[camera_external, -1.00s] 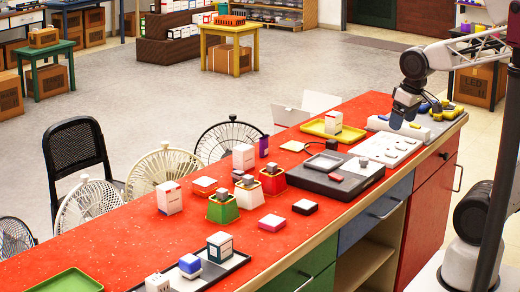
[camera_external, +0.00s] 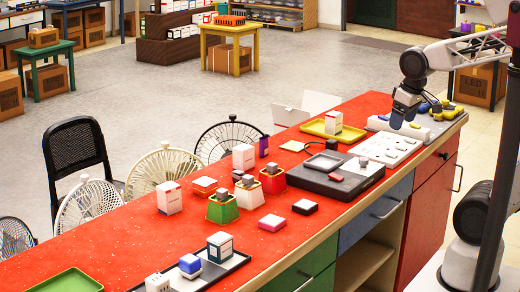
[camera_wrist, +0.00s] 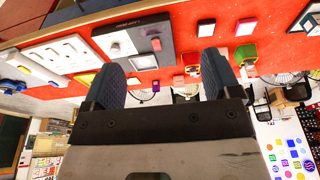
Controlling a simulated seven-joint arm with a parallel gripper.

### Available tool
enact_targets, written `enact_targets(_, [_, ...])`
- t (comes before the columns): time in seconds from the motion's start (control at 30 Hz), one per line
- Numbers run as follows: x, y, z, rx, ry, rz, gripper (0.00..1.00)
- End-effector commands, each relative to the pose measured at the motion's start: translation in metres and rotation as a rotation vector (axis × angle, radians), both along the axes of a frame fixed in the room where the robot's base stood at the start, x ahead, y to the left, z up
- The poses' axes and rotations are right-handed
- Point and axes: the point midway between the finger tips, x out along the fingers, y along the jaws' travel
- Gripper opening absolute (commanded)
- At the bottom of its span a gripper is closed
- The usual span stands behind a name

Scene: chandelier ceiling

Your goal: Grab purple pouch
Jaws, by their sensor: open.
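A small upright purple item (camera_external: 264,146), which looks like the purple pouch, stands on the red counter near its far edge, just right of a white box. A small purple patch (camera_wrist: 155,86) between the fingers in the wrist view looks like the same item. My gripper (camera_external: 405,112) is open and empty, with its dark fingers above the right end of the counter. It is well to the right of the purple item and apart from it. In the wrist view my gripper (camera_wrist: 162,75) shows two spread dark fingers.
The red counter (camera_external: 110,232) holds several small boxes. A dark device (camera_external: 318,178) and a white panel (camera_external: 385,148) lie between my gripper and the left part of the counter. A yellow tray (camera_external: 318,128) with a box is near the purple item. Fans stand behind the counter.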

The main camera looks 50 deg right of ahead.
Motion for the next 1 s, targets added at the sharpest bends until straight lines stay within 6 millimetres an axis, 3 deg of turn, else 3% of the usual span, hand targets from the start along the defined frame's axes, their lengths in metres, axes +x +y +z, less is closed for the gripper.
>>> enact_targets(0.17, [0.012,-0.002,0.001,-0.018,-0.013,0.041,0.83])
enact_targets(0.37, [0.053,-0.011,0.003,-0.091,-0.065,0.199,0.83])
enact_targets(0.63, [0.146,-0.033,0.0,-0.284,-0.163,0.563,0.83])
enact_targets(1.0, [0.277,-0.065,-0.024,-0.623,-0.252,1.093,0.83])
